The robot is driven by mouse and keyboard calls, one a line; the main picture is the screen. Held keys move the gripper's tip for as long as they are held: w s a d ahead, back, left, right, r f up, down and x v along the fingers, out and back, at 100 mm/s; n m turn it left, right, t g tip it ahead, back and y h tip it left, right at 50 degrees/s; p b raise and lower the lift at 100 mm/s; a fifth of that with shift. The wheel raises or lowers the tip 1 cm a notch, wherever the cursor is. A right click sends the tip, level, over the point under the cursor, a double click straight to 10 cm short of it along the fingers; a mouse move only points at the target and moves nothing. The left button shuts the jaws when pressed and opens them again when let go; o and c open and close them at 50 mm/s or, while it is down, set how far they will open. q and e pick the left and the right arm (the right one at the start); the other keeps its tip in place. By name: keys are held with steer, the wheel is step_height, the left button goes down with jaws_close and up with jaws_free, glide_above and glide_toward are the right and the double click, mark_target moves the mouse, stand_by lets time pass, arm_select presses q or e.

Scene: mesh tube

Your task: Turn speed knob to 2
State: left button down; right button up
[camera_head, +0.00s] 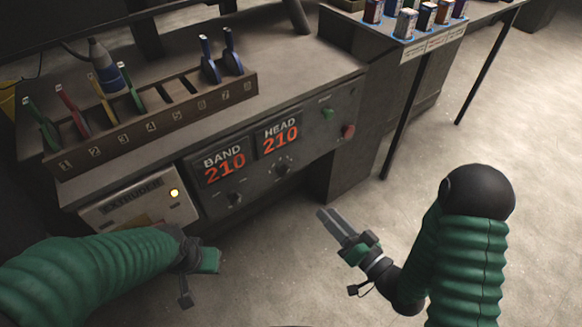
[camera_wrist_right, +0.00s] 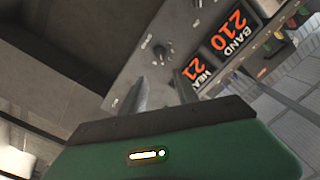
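The grey control panel (camera_head: 305,140) carries two dark knobs, one under the BAND display (camera_head: 234,199) and one under the HEAD display (camera_head: 282,169). I cannot read a speed label or dial setting on either. In the right wrist view, one dark knob (camera_wrist_right: 162,53) lies just beyond my fingertips, and another shows at the top edge (camera_wrist_right: 198,3). My right gripper (camera_head: 325,215) is in front of the panel, apart from it; its fingers stand apart and empty in the right wrist view (camera_wrist_right: 163,80). My left gripper (camera_head: 203,262) is below the panel's left part, its fingers mostly hidden.
A numbered rack (camera_head: 150,125) of coloured levers sits on the machine top, with a bottle (camera_head: 104,65) behind. The EXTRUDER box (camera_head: 140,203) has a lit yellow lamp. Green (camera_head: 327,113) and red (camera_head: 348,131) buttons are right of the displays.

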mark_target(287, 173)
steer(key=b+x, duration=0.7)
steer(key=x, duration=0.8)
steer(key=shift+w+a+f+b, duration=0.2)
steer(key=shift+a+b, duration=0.05)
steer(key=shift+b, duration=0.1)
steer(key=shift+w+a+r, duration=0.1)
steer(key=shift+w+a, duration=0.2)
steer(key=shift+w, duration=0.05)
jaws_close()
